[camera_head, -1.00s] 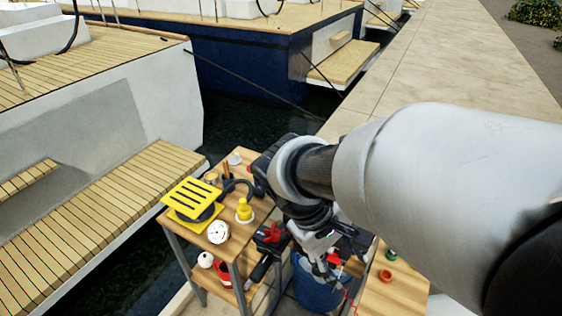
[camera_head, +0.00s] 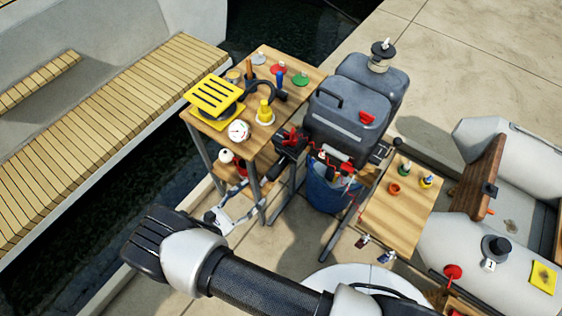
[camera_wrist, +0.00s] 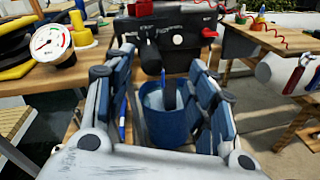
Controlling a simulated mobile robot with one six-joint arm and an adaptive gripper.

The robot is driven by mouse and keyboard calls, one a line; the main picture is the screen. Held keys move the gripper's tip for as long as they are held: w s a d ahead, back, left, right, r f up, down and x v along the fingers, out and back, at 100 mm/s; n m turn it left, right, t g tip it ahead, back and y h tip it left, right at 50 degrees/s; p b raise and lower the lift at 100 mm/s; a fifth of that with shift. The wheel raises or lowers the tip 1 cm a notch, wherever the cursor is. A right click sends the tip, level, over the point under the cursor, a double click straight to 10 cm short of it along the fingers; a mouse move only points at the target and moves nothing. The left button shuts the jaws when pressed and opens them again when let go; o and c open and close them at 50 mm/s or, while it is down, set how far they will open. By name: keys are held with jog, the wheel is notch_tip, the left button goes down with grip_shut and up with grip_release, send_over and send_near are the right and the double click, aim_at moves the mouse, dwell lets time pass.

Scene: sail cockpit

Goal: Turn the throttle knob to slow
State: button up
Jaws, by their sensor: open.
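The dark grey outboard motor (camera_head: 345,130) stands between two wooden tables in the head view. In the wrist view its front panel (camera_wrist: 192,22) faces me at the top, with small white lettering too blurred to read. A black handle with a knob-like end (camera_wrist: 150,54) sticks out from the panel's left part; I cannot tell whether it is the throttle knob or how it is set. A red knob (camera_wrist: 208,33) sits at the panel's right. My gripper (camera_head: 243,211) is open and empty, low in front of the left table. Its fingers (camera_wrist: 160,108) frame the bucket in the wrist view, apart from the panel.
A blue bucket (camera_head: 328,190) stands below the motor. The right table (camera_head: 395,215) holds small items. A grey inflatable boat (camera_head: 470,255) lies at right.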

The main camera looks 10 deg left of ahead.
aim_at(279, 167)
notch_tip(279, 167, down, 4)
jog(key=s+r+n+t+y, duration=0.1)
jog(key=s+n+t+y, duration=0.1)
jog(key=x, duration=1.7)
jog(key=shift+w+a+f, duration=0.15)
jog(key=shift+a+f, duration=0.1)
jog(key=shift+f, duration=0.1)
jog(key=shift+c, duration=0.3)
jog(key=c, duration=1)
jog(key=shift+b, duration=0.3)
